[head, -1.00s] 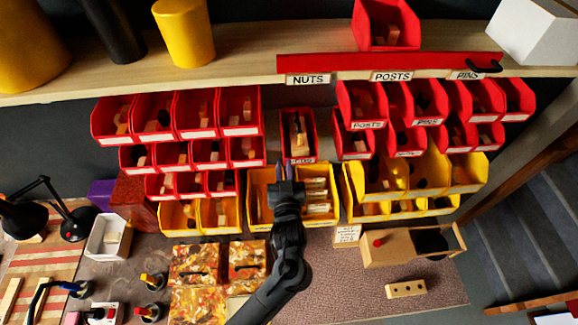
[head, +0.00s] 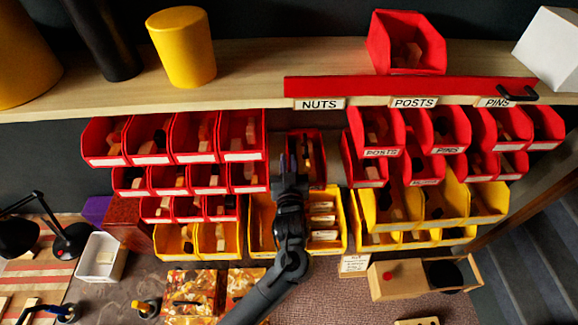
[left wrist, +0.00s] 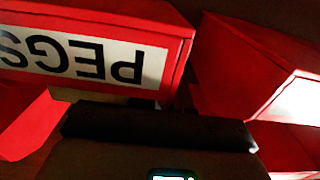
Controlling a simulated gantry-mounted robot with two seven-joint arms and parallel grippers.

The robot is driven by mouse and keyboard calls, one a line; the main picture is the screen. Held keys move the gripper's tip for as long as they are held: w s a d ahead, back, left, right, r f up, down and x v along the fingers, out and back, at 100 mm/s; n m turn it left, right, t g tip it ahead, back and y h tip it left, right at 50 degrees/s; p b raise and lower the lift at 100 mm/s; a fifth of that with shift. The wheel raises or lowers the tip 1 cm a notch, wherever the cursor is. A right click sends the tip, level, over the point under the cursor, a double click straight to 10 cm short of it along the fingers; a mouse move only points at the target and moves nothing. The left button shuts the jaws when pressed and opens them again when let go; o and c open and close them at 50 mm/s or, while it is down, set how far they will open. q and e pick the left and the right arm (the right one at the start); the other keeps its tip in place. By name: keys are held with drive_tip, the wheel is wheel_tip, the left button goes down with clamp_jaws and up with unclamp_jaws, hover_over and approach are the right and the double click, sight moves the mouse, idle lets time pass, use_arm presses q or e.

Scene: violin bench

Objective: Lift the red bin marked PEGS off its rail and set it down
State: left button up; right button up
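The red PEGS bin (head: 319,148) hangs alone in the middle of the rack, between the left and right groups of red bins, with pieces inside. My left gripper (head: 288,160) is in front of its lower left part and hides its label in the head view. Its two fingertips point up at the bin and appear a little apart, with nothing seen between them. In the left wrist view the PEGS label (left wrist: 85,55) shows large and upside down, close above the dark gripper body (left wrist: 155,130). Contact with the bin cannot be made out. My right gripper is not in view.
Red bins (head: 219,135) hang close on the left, and more red bins (head: 375,130) on the right. Yellow bins (head: 327,243) sit just below. A wooden shelf (head: 240,80) runs above, carrying a red bin (head: 405,45) and a yellow cup (head: 182,45). The bench below holds blocks.

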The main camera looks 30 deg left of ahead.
use_arm(q)
clamp_jaws()
idle(0.8)
